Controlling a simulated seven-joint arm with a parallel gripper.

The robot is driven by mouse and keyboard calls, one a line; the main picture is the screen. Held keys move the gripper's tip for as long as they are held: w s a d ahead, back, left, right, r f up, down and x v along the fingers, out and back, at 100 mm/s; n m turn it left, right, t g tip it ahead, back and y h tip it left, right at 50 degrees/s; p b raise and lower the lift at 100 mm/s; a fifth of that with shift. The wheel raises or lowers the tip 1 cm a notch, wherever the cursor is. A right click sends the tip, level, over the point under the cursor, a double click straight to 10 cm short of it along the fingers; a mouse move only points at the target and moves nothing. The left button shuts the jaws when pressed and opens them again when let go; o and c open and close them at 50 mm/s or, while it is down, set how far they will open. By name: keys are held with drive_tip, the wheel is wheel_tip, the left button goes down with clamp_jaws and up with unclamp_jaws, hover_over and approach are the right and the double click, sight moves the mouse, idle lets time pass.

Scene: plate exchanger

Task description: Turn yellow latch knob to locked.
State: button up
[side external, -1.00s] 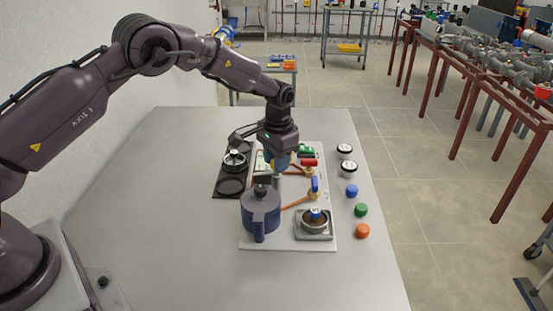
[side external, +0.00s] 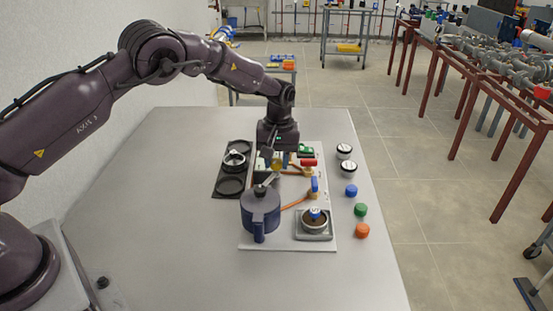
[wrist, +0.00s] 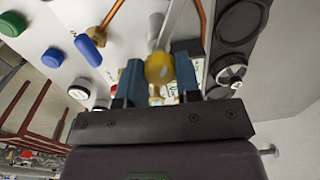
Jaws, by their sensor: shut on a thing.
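The yellow latch knob (wrist: 159,68) sits between the two blue fingertips of my gripper (wrist: 159,80) in the wrist view. In the side view my gripper (side external: 274,163) is low over the back part of the white board, and the yellow knob (side external: 277,166) shows in small part there. The jaws are shut on the knob. A pale rod runs from behind the knob in the wrist view. The latch's locked or unlocked marking cannot be read.
A dark blue pot-like vessel (side external: 261,213) stands on the white board (side external: 285,244) in front. A black tray (side external: 225,190) with round recesses lies at left. Blue (side external: 351,190), green (side external: 361,210) and orange (side external: 362,231) caps stand on the table at right, with a blue-handled valve (side external: 315,187) nearby.

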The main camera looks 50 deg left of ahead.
sight(279, 161)
drive_tip(key=shift+n, duration=0.9)
drive_tip(key=o, duration=0.9)
drive_tip(key=r, duration=1.3)
drive_tip(key=shift+w+d, duration=0.2)
drive_tip(key=shift+w, duration=0.05)
